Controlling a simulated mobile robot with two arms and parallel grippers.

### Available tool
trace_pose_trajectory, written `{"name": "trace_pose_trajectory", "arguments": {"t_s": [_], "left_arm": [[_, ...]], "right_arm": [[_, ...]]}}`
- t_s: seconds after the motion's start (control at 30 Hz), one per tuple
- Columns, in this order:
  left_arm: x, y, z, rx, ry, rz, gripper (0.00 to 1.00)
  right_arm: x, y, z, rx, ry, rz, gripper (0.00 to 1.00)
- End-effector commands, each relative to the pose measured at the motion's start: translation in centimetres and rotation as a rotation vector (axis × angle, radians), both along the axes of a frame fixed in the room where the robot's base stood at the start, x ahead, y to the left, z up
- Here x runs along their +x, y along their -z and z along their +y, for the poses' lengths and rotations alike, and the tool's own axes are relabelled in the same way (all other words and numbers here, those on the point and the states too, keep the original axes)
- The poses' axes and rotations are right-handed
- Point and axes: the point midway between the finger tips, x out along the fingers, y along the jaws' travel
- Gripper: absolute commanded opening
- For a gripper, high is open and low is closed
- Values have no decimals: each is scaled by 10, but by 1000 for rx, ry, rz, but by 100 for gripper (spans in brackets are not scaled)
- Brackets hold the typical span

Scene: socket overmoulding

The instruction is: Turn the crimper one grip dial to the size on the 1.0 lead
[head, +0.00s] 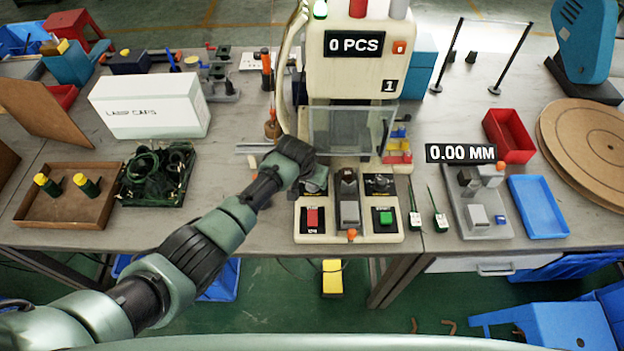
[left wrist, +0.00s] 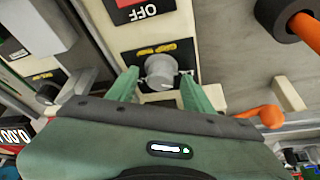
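Crimper one (head: 355,75) is the cream machine marked "1" in the middle of the table. The knob's yellow label is too small to read. In the head view my arm partly covers this dial. Two leads with tags (head: 414,221) (head: 440,222) lie right of the panel; their print is unreadable. My right gripper is not in view.
The red OFF button (left wrist: 130,5) and the lever block (left wrist: 40,22) are close to the left gripper. An orange-tipped handle (left wrist: 305,28) and an orange lever (left wrist: 262,115) are on its other side. A gauge (head: 480,205) reading "0.00 MM" stands right of the leads.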

Motion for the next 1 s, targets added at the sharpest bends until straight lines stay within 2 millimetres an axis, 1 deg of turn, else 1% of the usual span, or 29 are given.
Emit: {"name": "trace_pose_trajectory", "arguments": {"t_s": [0.17, 0.27, 0.43, 0.7, 0.83, 1.0], "left_arm": [[-1, 0, 0, 1, 1, 2, 51], [-2, -4, 1, 0, 1, 1, 51], [-9, -25, 5, -1, 1, -2, 51], [-23, -60, 11, -1, 0, -1, 51], [-26, -69, 12, -1, 0, 0, 51], [-28, -72, 13, 1, 0, 2, 51]], "right_arm": [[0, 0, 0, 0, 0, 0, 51], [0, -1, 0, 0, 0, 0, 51], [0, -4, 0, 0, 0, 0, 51], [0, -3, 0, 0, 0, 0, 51], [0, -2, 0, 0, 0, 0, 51], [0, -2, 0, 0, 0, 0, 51]]}}
